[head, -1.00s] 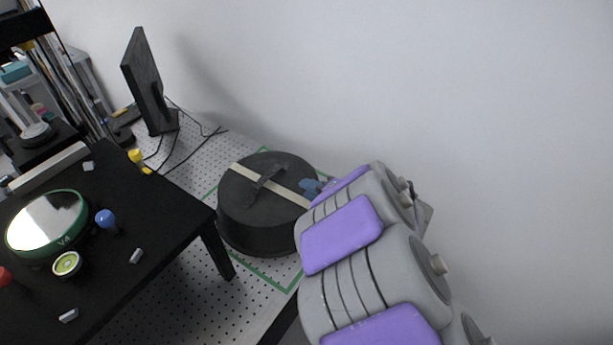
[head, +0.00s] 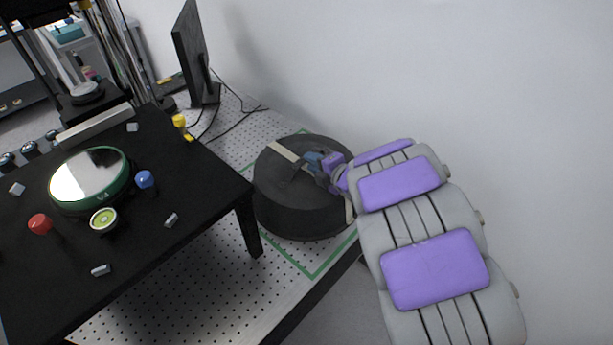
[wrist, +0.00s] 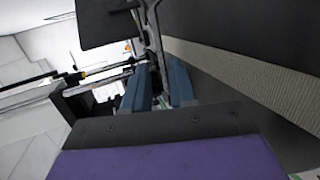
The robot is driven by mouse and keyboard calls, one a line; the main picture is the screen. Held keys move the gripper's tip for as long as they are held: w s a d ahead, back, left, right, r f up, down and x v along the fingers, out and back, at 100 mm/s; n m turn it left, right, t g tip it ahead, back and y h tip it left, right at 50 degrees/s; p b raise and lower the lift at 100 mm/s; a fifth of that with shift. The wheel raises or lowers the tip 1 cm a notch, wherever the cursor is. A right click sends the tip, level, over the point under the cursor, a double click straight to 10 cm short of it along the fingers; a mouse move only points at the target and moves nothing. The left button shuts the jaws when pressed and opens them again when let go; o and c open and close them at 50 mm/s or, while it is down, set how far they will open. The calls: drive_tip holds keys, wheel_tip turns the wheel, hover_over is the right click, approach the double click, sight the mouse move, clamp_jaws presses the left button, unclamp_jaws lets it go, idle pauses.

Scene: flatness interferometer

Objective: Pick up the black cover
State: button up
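The black cover (head: 300,215) is a large round dark drum with a cream band across its top and a dark strap handle in the middle. It sits on the perforated table, behind and right of the black stand. My gripper (head: 314,162) is at the handle on the cover's top, with its blue fingers close to it. In the wrist view my gripper's two blue fingers (wrist: 160,88) stand a little apart, with the edge of the handle (wrist: 152,35) running between them. I cannot tell whether they press on it. The cover's dark top (wrist: 250,45) fills the right.
The black stand (head: 205,215) carries a round green-rimmed mirror (head: 90,178), a blue knob (head: 146,180), a red knob (head: 40,223) and a yellow one (head: 180,121). A monitor (head: 190,50) with cables stands behind. The white wall is close behind the cover.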

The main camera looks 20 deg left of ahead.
drive_tip(key=b+x, duration=0.1)
drive_tip(key=x, duration=0.3)
drive_tip(key=shift+w+d+f, duration=0.1)
drive_tip(key=shift+d+f, duration=0.05)
drive_tip(key=shift+w+f, duration=0.15)
drive_tip(key=shift+w, duration=0.25)
drive_tip(key=shift+a, duration=0.6)
drive_tip(key=c, duration=0.4)
drive_tip(key=shift+d, duration=0.1)
clamp_jaws()
drive_tip(key=shift+d, duration=0.1)
